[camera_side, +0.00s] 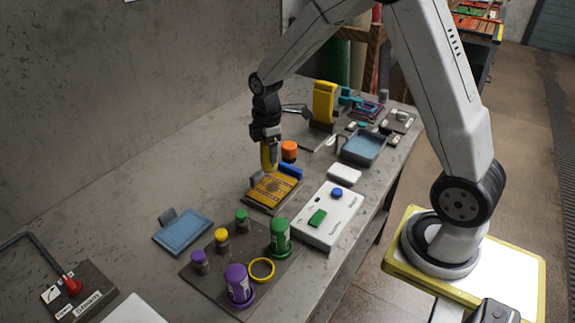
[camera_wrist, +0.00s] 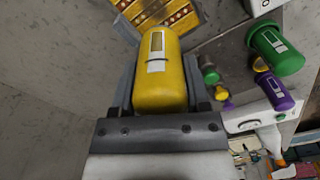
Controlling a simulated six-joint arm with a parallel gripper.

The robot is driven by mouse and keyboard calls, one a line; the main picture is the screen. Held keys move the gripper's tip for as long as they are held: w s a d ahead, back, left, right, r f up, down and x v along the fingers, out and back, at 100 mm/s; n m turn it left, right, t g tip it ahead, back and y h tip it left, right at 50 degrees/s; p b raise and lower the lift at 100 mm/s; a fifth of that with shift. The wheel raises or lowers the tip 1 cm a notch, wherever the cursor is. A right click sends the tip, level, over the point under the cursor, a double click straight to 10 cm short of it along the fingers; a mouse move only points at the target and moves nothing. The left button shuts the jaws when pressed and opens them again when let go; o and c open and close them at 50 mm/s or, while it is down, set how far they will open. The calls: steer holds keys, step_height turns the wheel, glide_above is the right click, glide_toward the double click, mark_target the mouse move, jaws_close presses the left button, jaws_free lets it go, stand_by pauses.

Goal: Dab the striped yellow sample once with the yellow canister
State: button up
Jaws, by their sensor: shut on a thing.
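My gripper (camera_side: 266,137) is shut on the yellow canister (camera_side: 268,157). The canister also shows in the wrist view (camera_wrist: 160,80), with a pale label, between my two fingers. It points down over the far part of the striped yellow sample (camera_side: 273,189), a patterned orange-yellow piece on a dark board. Part of the sample shows in the wrist view (camera_wrist: 165,14), just beyond the canister's end. I cannot tell whether the canister touches the sample or is slightly above it.
A dark tray (camera_side: 205,268) holds a purple canister (camera_side: 238,284), a green canister (camera_side: 279,238), an empty yellow ring (camera_side: 261,270) and small capped bottles. A white box (camera_side: 327,215) stands right of the sample; a blue pad (camera_side: 183,232) lies left. An orange-capped item (camera_side: 289,150) stands behind.

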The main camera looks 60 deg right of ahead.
mark_target(271, 169)
steer(key=shift+w+d, duration=0.1)
steer(key=shift+d, duration=0.45)
steer(key=shift+f, duration=0.1)
steer(key=shift+f, duration=2.85)
steer(key=shift+f, duration=0.65)
steer(key=shift+r, duration=3.5)
